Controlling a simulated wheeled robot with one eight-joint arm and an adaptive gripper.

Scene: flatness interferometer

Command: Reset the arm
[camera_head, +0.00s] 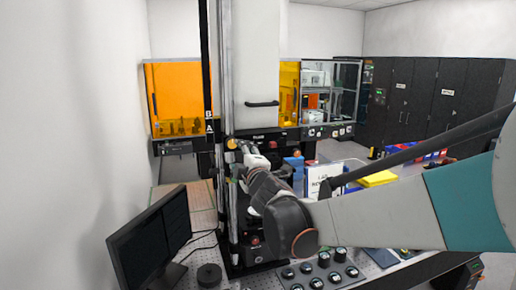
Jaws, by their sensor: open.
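My arm reaches in from the right, across the bench, to the front of the tall interferometer column (257,60). My gripper (243,150) is at the far end of the arm, close in front of the column's lower part. It is small and partly hidden by my own wrist, so its fingers do not show clearly. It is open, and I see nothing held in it. I cannot tell whether it touches the column.
A black monitor (152,240) stands at the front left. A round black puck (209,275) and several dark cylinders (322,259) sit on the bench. A white sign (324,181) and a yellow bin (378,179) are behind my arm. Orange-panelled enclosures (178,95) stand behind.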

